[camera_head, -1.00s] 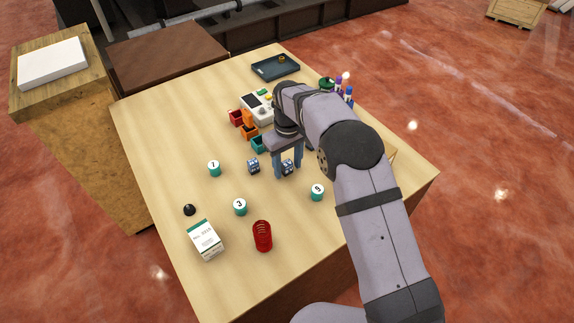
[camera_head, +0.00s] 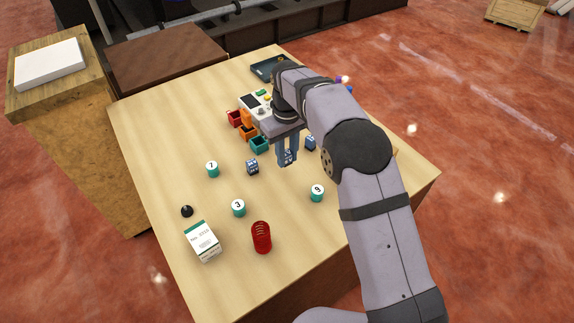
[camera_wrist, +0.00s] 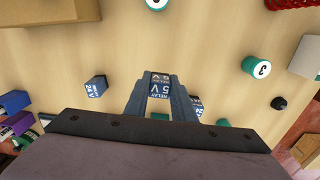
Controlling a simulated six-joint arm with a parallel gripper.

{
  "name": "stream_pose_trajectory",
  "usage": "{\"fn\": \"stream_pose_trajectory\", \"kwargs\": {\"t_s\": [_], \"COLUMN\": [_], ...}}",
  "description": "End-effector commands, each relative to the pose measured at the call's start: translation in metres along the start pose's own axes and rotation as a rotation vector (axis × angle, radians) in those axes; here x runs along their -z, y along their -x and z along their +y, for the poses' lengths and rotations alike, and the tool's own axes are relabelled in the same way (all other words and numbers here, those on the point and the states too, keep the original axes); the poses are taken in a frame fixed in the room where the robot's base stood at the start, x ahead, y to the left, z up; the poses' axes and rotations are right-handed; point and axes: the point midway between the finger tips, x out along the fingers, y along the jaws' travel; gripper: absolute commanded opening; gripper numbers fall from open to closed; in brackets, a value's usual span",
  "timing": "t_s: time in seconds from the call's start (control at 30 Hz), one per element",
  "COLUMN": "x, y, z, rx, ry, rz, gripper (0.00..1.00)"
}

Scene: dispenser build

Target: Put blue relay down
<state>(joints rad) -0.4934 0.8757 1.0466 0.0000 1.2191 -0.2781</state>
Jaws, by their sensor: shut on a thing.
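My gripper (camera_head: 288,160) is shut on a small blue relay (camera_head: 288,156), out over the table. In the wrist view the relay (camera_wrist: 159,88) sits between the two fingertips, with white "5V RELAY" lettering facing the camera. I cannot tell whether its underside touches the table. A second blue relay (camera_head: 252,167) stands on the table to the left of my gripper. A third blue relay (camera_head: 310,143) stands to the right, close beside my arm. These two also show in the wrist view, one at left (camera_wrist: 96,87) and one partly behind a finger (camera_wrist: 196,103).
Teal numbered cylinders (camera_head: 238,208) stand around the front of the wooden table (camera_head: 180,130). A red coil (camera_head: 261,237), white box (camera_head: 203,241) and black knob (camera_head: 187,211) are near the front. Red, orange and teal bins (camera_head: 259,146) stand just behind left. The left side is clear.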

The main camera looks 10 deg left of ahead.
Motion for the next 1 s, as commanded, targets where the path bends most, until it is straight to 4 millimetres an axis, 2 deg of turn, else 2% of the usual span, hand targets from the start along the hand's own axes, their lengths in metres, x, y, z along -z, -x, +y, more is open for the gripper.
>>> {"fn": "stream_pose_trajectory", "kwargs": {"t_s": [0.1, 0.3, 0.43, 0.7, 0.87, 1.0], "x": [0.001, 0.001, 0.0, -0.001, -0.008, -0.022], "y": [0.019, 0.045, 0.054, 0.057, 0.062, 0.073], "z": [0.0, 0.0, 0.0, 0.004, 0.026, 0.065], "rx": [-0.002, -0.001, 0.0, 0.0, 0.0, 0.0], "ry": [0.0, 0.0, 0.0, -0.007, -0.049, -0.125], "rz": [0.005, 0.003, 0.001, 0.0, 0.0, 0.001], "gripper": [0.01, 0.01, 0.01, 0.01, 0.01, 0.01]}}
